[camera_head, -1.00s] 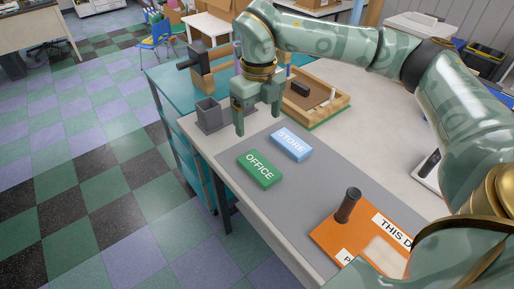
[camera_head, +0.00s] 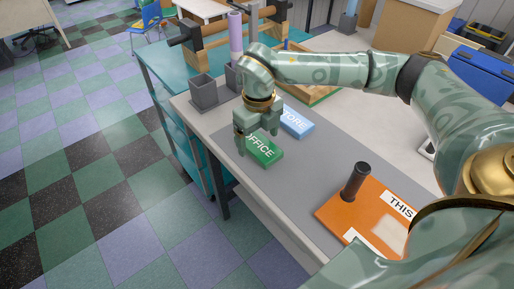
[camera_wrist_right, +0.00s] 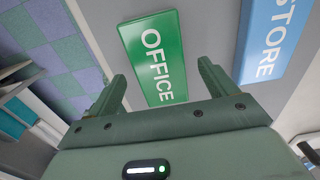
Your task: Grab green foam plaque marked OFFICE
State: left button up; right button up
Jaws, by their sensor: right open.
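The green plaque marked OFFICE (camera_head: 264,152) lies flat on the grey mat near the table's left edge. In the right wrist view the plaque (camera_wrist_right: 155,55) shows ahead of and between my fingers. My right gripper (camera_head: 257,142) is open, above the plaque and pointing down, hiding its far left end in the head view. My left gripper is not in view.
An orange board (camera_head: 372,212) with a dark upright handle lies on the grey mat (camera_head: 318,178) nearer me. A grey open holder (camera_head: 204,93) stands at the table's far left corner. A wooden tray (camera_head: 322,92) lies behind the STORE plaque.

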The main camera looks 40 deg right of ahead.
jog(key=shift+f, duration=0.8)
jog(key=shift+r, duration=0.1)
jog(key=c, duration=1.1)
jog(key=shift+o, duration=0.2)
